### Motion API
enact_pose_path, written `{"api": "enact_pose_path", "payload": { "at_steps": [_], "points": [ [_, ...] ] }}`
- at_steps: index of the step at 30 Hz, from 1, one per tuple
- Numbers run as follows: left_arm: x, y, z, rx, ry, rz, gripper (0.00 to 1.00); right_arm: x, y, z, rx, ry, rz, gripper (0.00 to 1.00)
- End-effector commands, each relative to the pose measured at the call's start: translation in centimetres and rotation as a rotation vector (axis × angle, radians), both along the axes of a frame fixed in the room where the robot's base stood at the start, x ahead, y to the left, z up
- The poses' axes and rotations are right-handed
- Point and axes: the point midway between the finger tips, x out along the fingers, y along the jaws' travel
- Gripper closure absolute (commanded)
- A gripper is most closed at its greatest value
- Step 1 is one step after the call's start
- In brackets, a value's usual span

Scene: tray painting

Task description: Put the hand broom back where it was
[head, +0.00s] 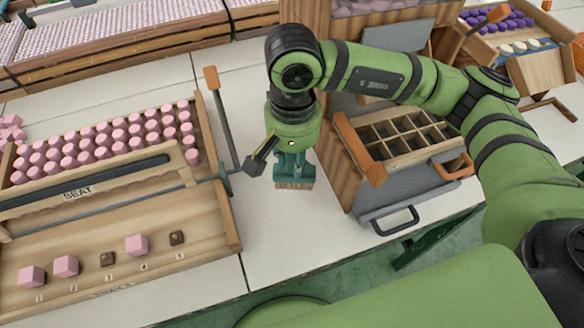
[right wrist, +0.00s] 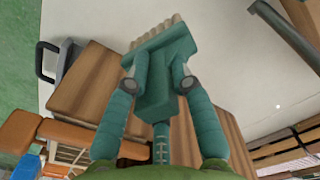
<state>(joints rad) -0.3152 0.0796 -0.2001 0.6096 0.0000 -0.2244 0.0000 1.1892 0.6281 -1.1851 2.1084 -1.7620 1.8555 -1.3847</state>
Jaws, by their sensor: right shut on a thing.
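The hand broom (head: 294,177) is teal with pale bristles. My right gripper (head: 291,158) is shut on it and holds it upright, bristles down, over the white worktop between the pink-piece tray and the wooden box with compartments. In the right wrist view, the broom (right wrist: 160,50) sits between the two teal fingers (right wrist: 160,84), its bristles at the far end. I cannot tell whether the bristles touch the worktop. My left gripper is out of view.
A wooden tray (head: 215,225) marked SEAT holds many pink pieces and a few brown ones at left, with a metal rod across it. A compartment box (head: 400,158) with orange handles stands at right. The white worktop (head: 300,235) is clear in front of the broom.

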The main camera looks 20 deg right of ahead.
Motion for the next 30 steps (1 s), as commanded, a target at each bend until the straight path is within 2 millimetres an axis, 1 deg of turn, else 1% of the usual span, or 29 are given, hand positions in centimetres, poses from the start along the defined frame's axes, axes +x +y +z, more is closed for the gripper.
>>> {"api": "enact_pose_path", "payload": {
  "at_steps": [2,5,7,10,12,14,19,23,24,25,26,30],
  "points": [
    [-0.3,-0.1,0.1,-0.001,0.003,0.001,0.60,0.0,0.0,-0.6,0.002,0.002,0.000,1.00],
    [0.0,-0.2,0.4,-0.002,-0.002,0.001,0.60,-0.1,0.0,-2.0,-0.001,0.004,0.000,1.00],
    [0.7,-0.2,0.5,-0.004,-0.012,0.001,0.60,0.0,0.0,-3.0,0.000,0.003,-0.001,1.00],
    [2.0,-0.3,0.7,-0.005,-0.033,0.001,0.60,0.0,0.0,-3.9,0.001,0.001,0.000,1.00],
    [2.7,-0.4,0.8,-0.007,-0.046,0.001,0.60,0.0,0.0,-4.2,0.001,-0.001,0.001,1.00],
    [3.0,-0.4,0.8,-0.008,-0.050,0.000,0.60,0.1,0.0,-4.2,0.000,-0.002,0.001,1.00],
    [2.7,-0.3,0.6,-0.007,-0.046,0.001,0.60,0.1,0.0,-4.3,0.001,-0.003,0.000,1.00],
    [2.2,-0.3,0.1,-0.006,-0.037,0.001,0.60,0.1,0.0,-4.6,0.001,-0.003,0.000,1.00],
    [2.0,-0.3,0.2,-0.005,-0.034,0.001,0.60,0.1,0.0,-4.5,0.001,-0.003,0.000,0.69],
    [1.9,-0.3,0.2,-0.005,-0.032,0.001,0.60,0.1,0.0,-4.5,0.001,-0.001,0.000,0.57],
    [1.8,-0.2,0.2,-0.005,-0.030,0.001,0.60,0.1,0.0,-4.4,0.001,-0.001,0.000,0.53],
    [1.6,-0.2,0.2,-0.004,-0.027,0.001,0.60,0.0,0.0,-4.4,0.001,-0.001,0.000,0.53]
  ]
}}
